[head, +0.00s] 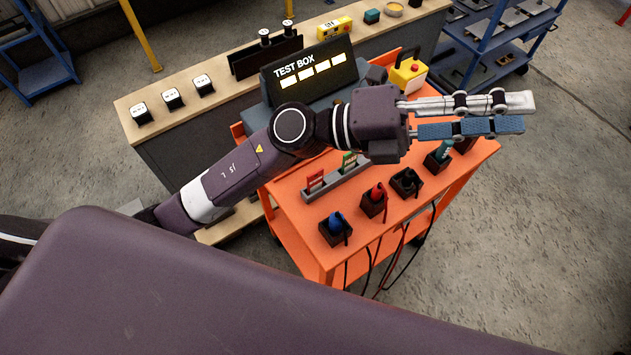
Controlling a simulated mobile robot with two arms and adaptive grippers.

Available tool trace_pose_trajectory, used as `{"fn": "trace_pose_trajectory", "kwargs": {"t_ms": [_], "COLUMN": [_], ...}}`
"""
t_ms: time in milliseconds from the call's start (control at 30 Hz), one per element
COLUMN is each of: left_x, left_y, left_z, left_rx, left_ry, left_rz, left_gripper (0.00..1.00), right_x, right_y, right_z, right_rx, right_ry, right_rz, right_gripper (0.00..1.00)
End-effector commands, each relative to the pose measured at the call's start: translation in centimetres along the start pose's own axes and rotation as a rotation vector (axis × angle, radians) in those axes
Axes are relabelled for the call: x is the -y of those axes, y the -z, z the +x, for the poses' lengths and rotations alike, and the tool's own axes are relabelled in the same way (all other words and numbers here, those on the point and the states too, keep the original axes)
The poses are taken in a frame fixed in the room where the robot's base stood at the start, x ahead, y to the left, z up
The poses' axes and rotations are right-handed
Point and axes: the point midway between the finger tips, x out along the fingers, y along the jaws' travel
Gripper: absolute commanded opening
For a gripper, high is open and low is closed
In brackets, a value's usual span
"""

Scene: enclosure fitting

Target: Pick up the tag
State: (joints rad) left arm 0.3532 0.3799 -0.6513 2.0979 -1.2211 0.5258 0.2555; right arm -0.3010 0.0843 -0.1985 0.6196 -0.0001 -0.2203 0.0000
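The task does not say which tag is meant. My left gripper (528,113) reaches over the cart's far right side, beyond and to the right of the rack and apart from both tags. Its pale finger and blue finger point right, with only a thin gap showing between them. I cannot tell from this angle how far apart they are, and no object shows between them. My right gripper is not in view.
The orange cart top (297,220) carries dark sockets with blue (335,222), red (376,195) and other plugs along its front edge, their cables hanging down. A test box (312,75) and a yellow box with a red button (409,75) stand behind. A wooden bench (230,95) runs beyond.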

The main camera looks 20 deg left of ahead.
Motion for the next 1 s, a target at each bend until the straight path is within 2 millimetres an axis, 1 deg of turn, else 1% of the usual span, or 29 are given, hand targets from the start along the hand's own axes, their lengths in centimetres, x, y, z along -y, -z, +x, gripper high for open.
{"fn": "trace_pose_trajectory", "kwargs": {"t_ms": [33, 67, 100, 167, 200, 267, 300, 367, 400, 467, 500, 600, 700, 767, 833, 1000], "left_x": [-2.0, -3.3, -5.3, -8.4, -10.6, -13.6, -15.4, -17.7, -18.9, -19.9, -20.1, -19.8, -19.0, -18.6, -18.7, -20.2], "left_y": [1.9, 3.1, 4.4, 5.8, 6.2, 6.3, 5.9, 4.8, 3.7, 1.8, 0.5, -2.5, -4.3, -4.9, -5.2, -4.8], "left_z": [0.2, 0.1, -0.5, -1.9, -3.4, -6.1, -8.2, -11.9, -14.4, -18.3, -20.6, -25.5, -28.6, -29.7, -30.3, -31.0], "left_rx": [-0.117, -0.186, -0.275, -0.400, -0.478, -0.586, -0.652, -0.738, -0.787, -0.844, -0.872, -0.916, -0.932, -0.935, -0.938, -0.941], "left_ry": [-0.087, -0.142, -0.221, -0.349, -0.443, -0.592, -0.699, -0.866, -0.978, -1.142, -1.245, -1.459, -1.599, -1.648, -1.674, -1.678], "left_rz": [0.069, 0.105, 0.152, 0.215, 0.255, 0.306, 0.337, 0.373, 0.393, 0.412, 0.418, 0.420, 0.410, 0.405, 0.399, 0.397], "left_gripper": [0.25, 0.25, 0.25, 0.25, 0.25, 0.25, 0.25, 0.25, 0.25, 0.25, 0.25, 0.25, 0.25, 0.25, 0.25, 0.25], "right_x": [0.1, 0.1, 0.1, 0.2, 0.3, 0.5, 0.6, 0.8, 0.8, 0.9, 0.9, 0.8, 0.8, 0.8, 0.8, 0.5], "right_y": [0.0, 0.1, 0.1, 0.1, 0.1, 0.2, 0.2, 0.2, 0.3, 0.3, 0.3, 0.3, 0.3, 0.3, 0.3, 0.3], "right_z": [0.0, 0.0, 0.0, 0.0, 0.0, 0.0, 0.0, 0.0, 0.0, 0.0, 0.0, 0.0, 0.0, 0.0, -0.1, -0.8], "right_rx": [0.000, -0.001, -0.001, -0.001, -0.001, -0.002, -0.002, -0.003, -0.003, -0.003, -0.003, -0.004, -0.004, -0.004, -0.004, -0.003], "right_ry": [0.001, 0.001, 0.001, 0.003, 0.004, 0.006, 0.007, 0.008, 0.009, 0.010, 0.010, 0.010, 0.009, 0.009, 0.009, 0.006], "right_rz": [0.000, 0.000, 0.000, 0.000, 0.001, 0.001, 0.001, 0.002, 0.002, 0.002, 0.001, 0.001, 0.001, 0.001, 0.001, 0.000], "right_gripper": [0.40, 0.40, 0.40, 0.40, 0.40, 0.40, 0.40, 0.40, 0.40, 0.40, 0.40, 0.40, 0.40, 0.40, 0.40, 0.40]}}
